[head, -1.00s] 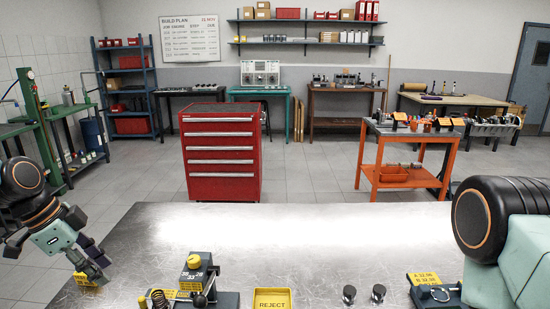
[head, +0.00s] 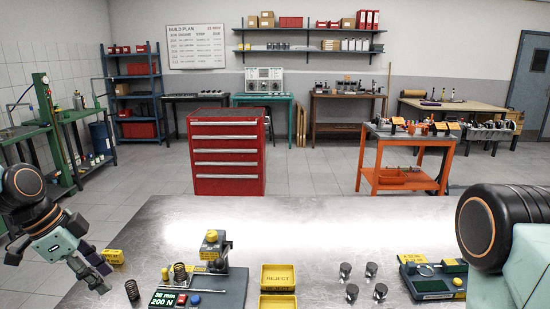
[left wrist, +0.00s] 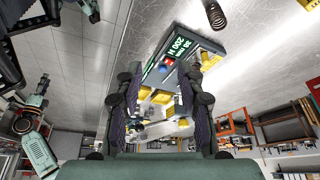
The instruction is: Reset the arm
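My left gripper (head: 98,280) hangs low over the left end of the metal bench (head: 190,222) in the head view. Its arm bends down from the left edge. In the left wrist view the two fingers of my left gripper (left wrist: 160,108) stand apart with nothing held between them; the spring tester (left wrist: 178,62) shows beyond the gap. My right arm (head: 490,230) fills the right edge of the head view, folded close to the camera. Its gripper is outside the picture.
Near my left gripper are a yellow block (head: 113,256) and a coil spring (head: 132,289). The spring tester (head: 215,285), reject bins (head: 278,278), several small metal parts (head: 352,292) and a gauge stand (head: 436,286) line the near bench. The bench's far middle is clear.

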